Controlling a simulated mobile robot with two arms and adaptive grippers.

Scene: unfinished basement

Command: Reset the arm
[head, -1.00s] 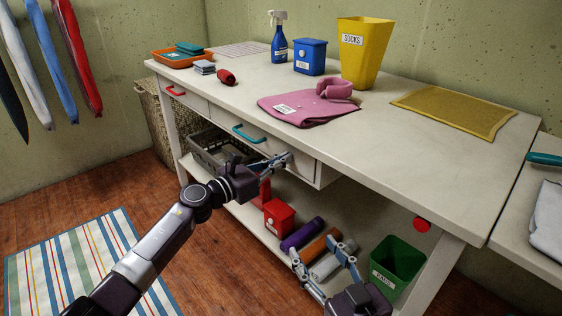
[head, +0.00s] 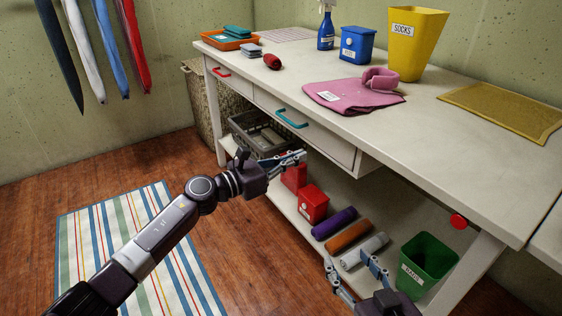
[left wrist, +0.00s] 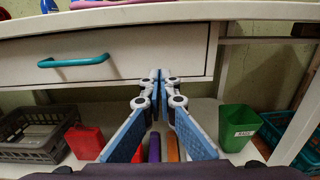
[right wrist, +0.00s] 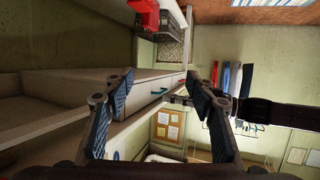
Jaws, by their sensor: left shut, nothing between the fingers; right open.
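My left gripper (head: 298,157) is shut and empty in front of the table's drawers, below the teal drawer handle (head: 291,119). In the left wrist view its fingertips (left wrist: 158,75) meet in front of the drawer with the teal handle (left wrist: 73,61). My right gripper (head: 350,266) is open and empty, low at the front of the lower shelf, left of the green bin (head: 430,262). In the right wrist view its two fingers (right wrist: 161,90) stand wide apart with nothing between them.
The white table (head: 440,145) carries a pink cloth (head: 345,98), a yellow bin labelled SOCKS (head: 412,50) and a blue box (head: 358,47). The lower shelf holds a grey basket (head: 262,135), red boxes (head: 313,208) and several rolls (head: 348,236). A striped rug (head: 130,240) lies on the open floor.

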